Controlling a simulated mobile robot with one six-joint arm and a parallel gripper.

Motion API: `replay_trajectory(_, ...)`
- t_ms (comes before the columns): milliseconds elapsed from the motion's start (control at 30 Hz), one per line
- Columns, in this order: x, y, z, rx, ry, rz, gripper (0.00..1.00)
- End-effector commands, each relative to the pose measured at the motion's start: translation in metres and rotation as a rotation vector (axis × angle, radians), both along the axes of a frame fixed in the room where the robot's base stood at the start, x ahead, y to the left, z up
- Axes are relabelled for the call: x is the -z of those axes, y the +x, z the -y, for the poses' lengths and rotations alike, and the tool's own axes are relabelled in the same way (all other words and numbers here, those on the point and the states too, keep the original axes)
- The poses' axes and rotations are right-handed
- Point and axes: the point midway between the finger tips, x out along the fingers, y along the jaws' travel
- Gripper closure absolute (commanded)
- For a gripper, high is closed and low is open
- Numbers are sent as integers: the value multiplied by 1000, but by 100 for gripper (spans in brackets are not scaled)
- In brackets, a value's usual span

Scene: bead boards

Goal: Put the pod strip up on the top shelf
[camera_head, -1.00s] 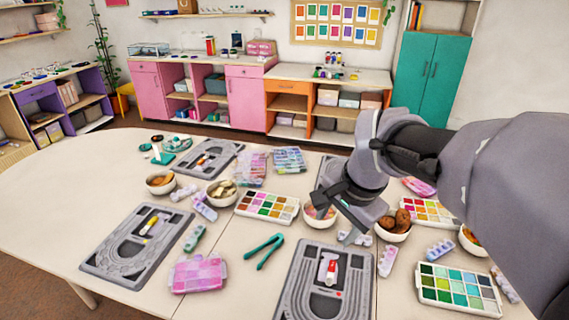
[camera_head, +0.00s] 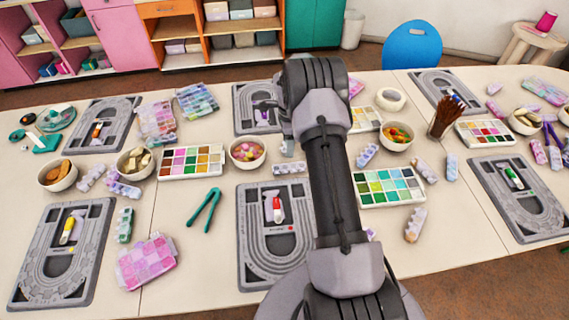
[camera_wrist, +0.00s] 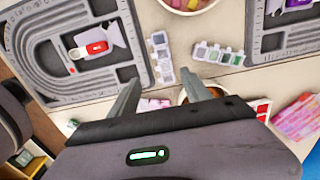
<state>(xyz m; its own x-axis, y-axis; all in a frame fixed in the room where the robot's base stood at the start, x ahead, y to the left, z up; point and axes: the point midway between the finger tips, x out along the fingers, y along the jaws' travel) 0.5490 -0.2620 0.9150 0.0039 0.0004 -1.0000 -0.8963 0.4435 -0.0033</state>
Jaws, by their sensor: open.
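Several pod strips lie on the table, and I cannot tell which one the task names. One pale strip (camera_head: 289,169) lies just above the middle bead board (camera_head: 247,226). My gripper (camera_wrist: 160,86) is open and empty in the wrist view, over the table. Ahead of its fingers are a pale lilac strip (camera_wrist: 162,58) and a strip with grey-green lids (camera_wrist: 218,54). In the head view my arm hides most of the gripper. Other strips include a green one (camera_head: 125,225) at the left and a lilac one (camera_head: 415,224) at the right.
Bead bowls (camera_head: 247,152), a color palette box (camera_head: 390,187), green tweezers (camera_head: 203,209) and a pink case (camera_head: 146,262) crowd the table. A brush cup (camera_head: 446,115) stands upright at the right. Orange cubbies (camera_head: 185,30) and a blue chair (camera_head: 412,45) stand beyond.

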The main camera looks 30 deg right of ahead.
Motion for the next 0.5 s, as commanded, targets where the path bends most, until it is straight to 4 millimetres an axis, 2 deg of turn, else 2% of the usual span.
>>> replay_trajectory(33, 20, -1, -1, -2, 1, -3, 44)
replay_trajectory(133, 48, 0, 0, -3, 0, -1, 44)
replay_trajectory(233, 67, 1, 0, -4, 0, -1, 44)
replay_trajectory(367, 80, 1, 1, -3, 0, 1, 44)
replay_trajectory(500, 110, 5, 9, -3, 0, 1, 44)
